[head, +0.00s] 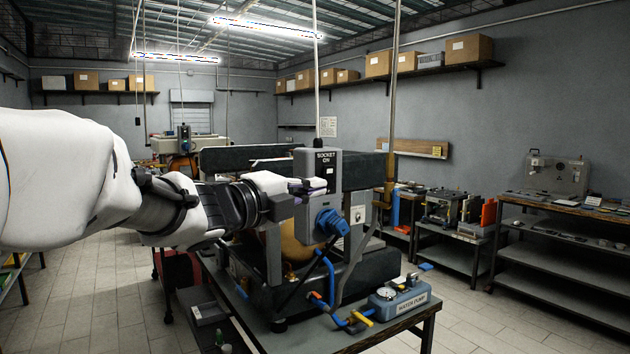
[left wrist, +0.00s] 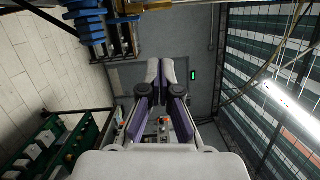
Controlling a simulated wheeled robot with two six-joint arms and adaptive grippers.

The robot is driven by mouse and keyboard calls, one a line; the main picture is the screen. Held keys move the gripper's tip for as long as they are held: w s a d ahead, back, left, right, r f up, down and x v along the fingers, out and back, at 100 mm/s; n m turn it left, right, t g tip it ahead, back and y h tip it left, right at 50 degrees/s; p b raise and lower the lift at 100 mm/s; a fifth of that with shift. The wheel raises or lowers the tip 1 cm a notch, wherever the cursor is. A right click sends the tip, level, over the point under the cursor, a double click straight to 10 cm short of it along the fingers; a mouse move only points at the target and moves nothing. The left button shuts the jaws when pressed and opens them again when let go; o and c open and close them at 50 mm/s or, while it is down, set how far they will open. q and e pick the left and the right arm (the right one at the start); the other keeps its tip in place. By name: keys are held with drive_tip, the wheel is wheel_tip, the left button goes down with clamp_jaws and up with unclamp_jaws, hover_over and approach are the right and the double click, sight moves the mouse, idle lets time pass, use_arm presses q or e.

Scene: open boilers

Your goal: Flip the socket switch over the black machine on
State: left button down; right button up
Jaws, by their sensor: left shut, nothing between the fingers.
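The grey socket box (head: 340,163), labelled "SOCKET ON", is mounted on a pole over the black machine (head: 375,257). A dark panel with a small white mark (head: 330,171) shows on its front; the switch lever itself I cannot make out. A blue plug (head: 332,223) sits low on the box. My right gripper is not in view.
The bench carries a blue unit labelled "WATER PUMP" (head: 398,298) at its front right. Blue hoses hang below the plug. Thin vertical poles (head: 392,100) rise beside the box. Shelves with equipment (head: 560,215) stand at right; tiled floor is free between.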

sight(327, 175)
use_arm(q)
drive_tip(key=w+d+p, duration=0.1)
drive_tip(key=w, duration=0.2)
drive_tip(key=w+p, duration=0.2)
drive_tip(key=w, duration=0.1)
drive_tip(key=w+d+r+p, duration=0.1)
drive_tip(key=w+p, duration=0.1)
drive_tip(key=w, duration=0.1)
drive_tip(key=shift+d, duration=0.3)
drive_tip(key=shift+w+a+f, duration=0.1)
drive_tip(key=shift+a+f, duration=0.05)
drive_tip(key=shift+a, duration=0.1)
drive_tip(key=shift+d, duration=0.1)
drive_tip(key=shift+d, duration=0.1)
